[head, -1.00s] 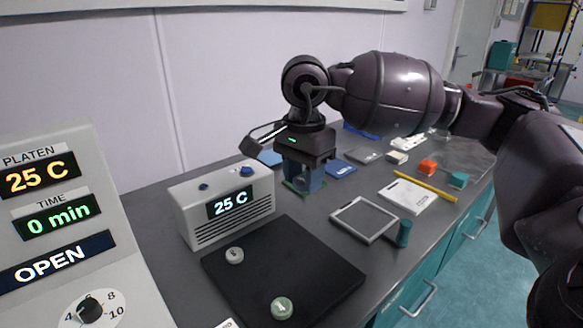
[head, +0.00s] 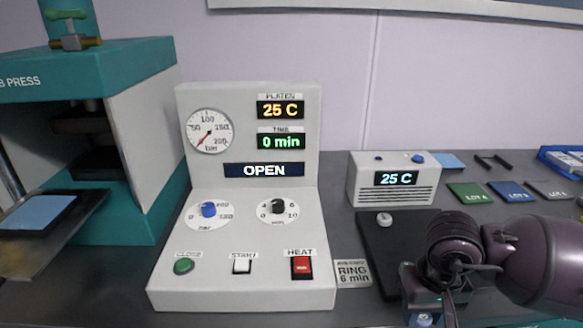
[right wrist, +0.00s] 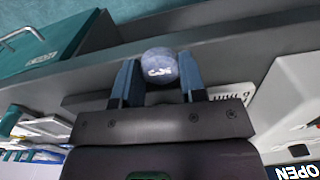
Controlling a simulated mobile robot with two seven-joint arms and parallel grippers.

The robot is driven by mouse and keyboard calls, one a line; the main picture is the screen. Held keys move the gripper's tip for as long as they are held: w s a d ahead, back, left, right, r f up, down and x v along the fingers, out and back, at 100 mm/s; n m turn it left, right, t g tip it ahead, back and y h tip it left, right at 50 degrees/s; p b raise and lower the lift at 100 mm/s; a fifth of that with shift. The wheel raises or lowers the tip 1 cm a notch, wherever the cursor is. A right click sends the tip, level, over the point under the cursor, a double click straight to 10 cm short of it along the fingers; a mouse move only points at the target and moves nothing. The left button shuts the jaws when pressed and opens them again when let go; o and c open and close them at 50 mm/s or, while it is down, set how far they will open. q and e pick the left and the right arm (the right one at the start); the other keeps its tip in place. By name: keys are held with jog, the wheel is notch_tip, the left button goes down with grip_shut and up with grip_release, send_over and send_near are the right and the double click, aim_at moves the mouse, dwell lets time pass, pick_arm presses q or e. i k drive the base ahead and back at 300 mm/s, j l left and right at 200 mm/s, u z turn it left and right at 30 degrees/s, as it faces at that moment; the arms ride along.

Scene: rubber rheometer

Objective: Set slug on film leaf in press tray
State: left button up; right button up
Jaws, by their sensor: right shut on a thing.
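A round blue-grey slug (right wrist: 160,66) with pale marks sits between the two blue fingers of my right gripper (right wrist: 158,82), which is shut on it. In the head view my right gripper (head: 426,318) is at the bottom edge, over the front of the black mat, and the slug is barely visible. A light blue film leaf (head: 38,212) lies flat on the dark press tray (head: 18,238) at the far left, in front of the open teal press (head: 140,80). The gripper is well to the right of the tray. My left gripper is out of view.
The control box (head: 245,300), reading OPEN, stands between tray and gripper. A small 25 C box (head: 392,195) is behind the black mat (head: 375,245), which holds a pale slug (head: 385,219). Green (head: 467,192), blue and grey lot pieces lie at the back right.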

aim_at(38, 210)
jog(key=k+j+u, duration=0.2)
jog(key=k+j, duration=0.2)
jog(key=j, duration=0.15)
jog(key=j+u, duration=0.1)
jog(key=j, duration=0.65)
jog(key=i+j+u, duration=0.1)
jog(key=j, duration=0.25)
jog(key=i+j+u, duration=0.1)
jog(key=i+j, duration=0.15)
